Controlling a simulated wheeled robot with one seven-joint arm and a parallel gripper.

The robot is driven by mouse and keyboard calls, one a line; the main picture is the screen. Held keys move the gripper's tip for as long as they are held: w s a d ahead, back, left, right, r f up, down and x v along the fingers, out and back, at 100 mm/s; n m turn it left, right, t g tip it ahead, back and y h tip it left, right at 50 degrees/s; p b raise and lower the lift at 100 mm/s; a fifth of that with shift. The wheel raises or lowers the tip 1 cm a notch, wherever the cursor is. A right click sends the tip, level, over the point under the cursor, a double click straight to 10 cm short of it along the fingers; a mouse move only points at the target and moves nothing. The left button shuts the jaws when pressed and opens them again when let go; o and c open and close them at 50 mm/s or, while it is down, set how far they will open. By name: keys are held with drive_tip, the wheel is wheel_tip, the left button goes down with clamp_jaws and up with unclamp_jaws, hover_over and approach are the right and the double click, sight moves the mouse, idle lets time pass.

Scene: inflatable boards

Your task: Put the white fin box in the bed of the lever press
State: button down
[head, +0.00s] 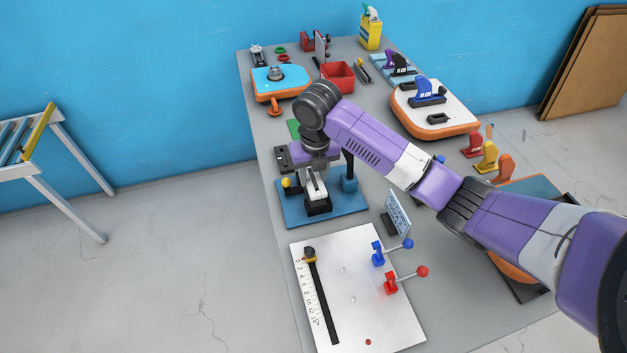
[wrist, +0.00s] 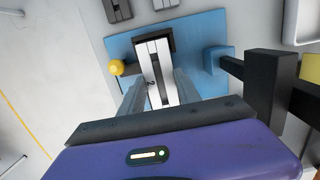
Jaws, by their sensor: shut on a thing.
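The white fin box (wrist: 153,62), a pale block with a dark slot along it, is between the fingers of my gripper (wrist: 160,90). My gripper (head: 317,178) is shut on it and points down over the lever press. I cannot tell whether the box touches the bed floor.
A white board (head: 368,300) with a ruler, a blue clamp (head: 378,253) and a red clamp (head: 391,284) lies in front of the press. A small sign (head: 397,215) stands to the right. Grey pieces (wrist: 117,9) lie beyond the plate in the wrist view. A red bin (head: 338,76) stands farther back.

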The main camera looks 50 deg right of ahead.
sight(314, 181)
drive_tip(key=shift+f, duration=1.4)
drive_tip(key=shift+f, duration=0.15)
drive_tip(key=c, duration=0.9)
unclamp_jaws()
drive_tip(key=shift+o, duration=0.2)
